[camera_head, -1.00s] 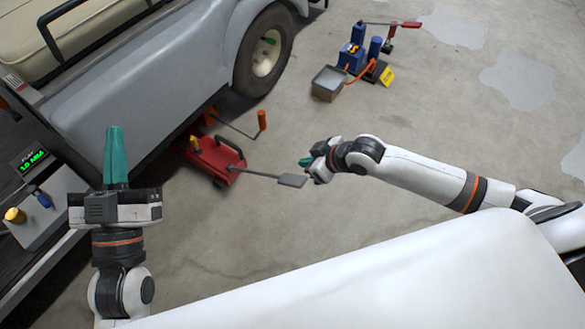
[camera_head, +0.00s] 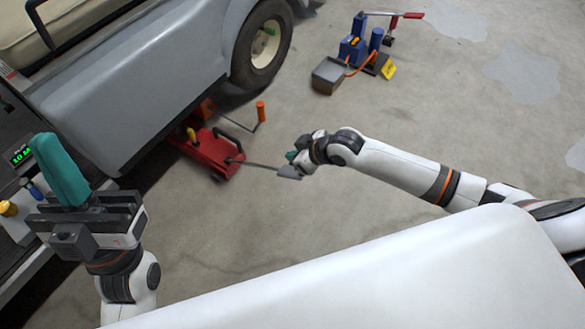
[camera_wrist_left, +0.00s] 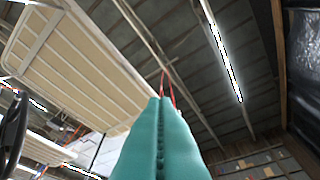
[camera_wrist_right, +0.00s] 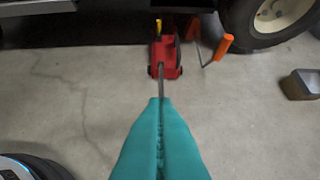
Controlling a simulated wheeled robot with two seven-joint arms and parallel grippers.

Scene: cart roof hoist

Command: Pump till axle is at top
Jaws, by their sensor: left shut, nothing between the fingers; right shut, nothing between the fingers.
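The red floor jack (camera_head: 210,152) sits on the concrete beside the cart (camera_head: 130,90), partly under its edge. Its long bar (camera_head: 262,165) ends in a flat grey plate (camera_head: 289,172). My right gripper (camera_head: 291,155) is shut and empty, just above that plate; contact cannot be told. In the right wrist view the shut fingers (camera_wrist_right: 160,103) point along the bar toward the jack (camera_wrist_right: 165,58), and the plate is hidden. My left gripper (camera_head: 45,145) is shut, empty and raised at the left; its fingers (camera_wrist_left: 160,105) point up toward the roof. The axle is not visible.
A blue pump unit (camera_head: 356,48) with a red-gripped lever and a grey tray (camera_head: 326,78) stands at the back. An orange-gripped crank (camera_head: 260,111) stands beside the jack. A small green display (camera_head: 21,156) is at the left.

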